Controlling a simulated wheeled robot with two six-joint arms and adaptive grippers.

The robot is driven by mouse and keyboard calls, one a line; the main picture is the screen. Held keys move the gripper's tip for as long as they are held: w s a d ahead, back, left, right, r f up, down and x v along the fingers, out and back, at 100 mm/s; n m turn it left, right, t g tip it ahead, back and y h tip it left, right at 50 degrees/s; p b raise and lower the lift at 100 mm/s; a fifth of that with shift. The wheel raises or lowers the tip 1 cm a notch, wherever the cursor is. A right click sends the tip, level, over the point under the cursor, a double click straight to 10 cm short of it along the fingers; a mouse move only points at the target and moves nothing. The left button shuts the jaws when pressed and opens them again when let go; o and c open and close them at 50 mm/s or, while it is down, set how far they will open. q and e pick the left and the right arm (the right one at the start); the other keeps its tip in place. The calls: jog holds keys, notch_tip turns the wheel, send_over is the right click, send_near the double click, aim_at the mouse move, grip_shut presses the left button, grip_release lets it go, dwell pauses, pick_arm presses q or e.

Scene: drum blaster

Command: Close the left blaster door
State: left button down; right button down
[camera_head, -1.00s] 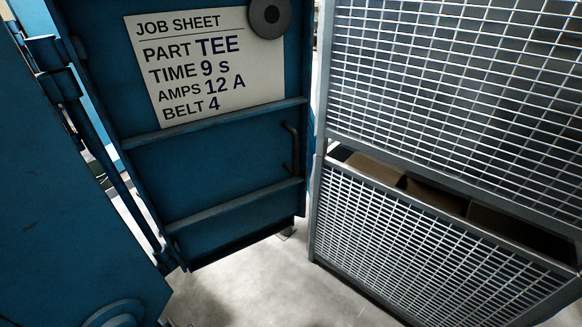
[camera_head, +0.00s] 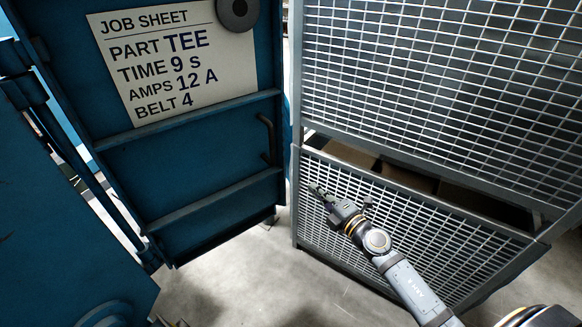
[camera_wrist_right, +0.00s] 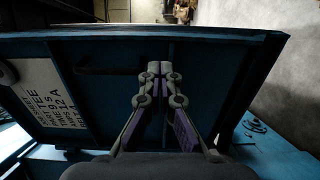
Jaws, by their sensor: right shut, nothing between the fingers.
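The left blaster door (camera_head: 205,140) is a blue ribbed panel hinged at its left side to the blue machine body (camera_head: 50,240). It stands swung open, with a dark bar handle (camera_head: 267,140) near its right edge. A job sheet (camera_head: 175,60) is on its face. In the right wrist view the door (camera_wrist_right: 220,95) fills the middle, and its handle (camera_wrist_right: 110,70) is left of the fingers. My right gripper (camera_head: 316,188) is right of the door, apart from the handle. Its fingers are together and empty in the wrist view (camera_wrist_right: 159,68). My left gripper does not show.
A grey wire-mesh cage (camera_head: 420,90) stands close on the right, behind my right arm, with brown boxes (camera_head: 350,155) inside. Bare concrete floor (camera_head: 235,280) shows below the door and between it and the cage.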

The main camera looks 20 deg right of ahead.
aim_at(285, 163)
jog(key=p+x, duration=0.1)
jog(key=x, duration=1.1)
jog(key=shift+w+a+f, duration=0.1)
jog(key=shift+w+a, duration=0.05)
jog(key=shift+w, duration=0.05)
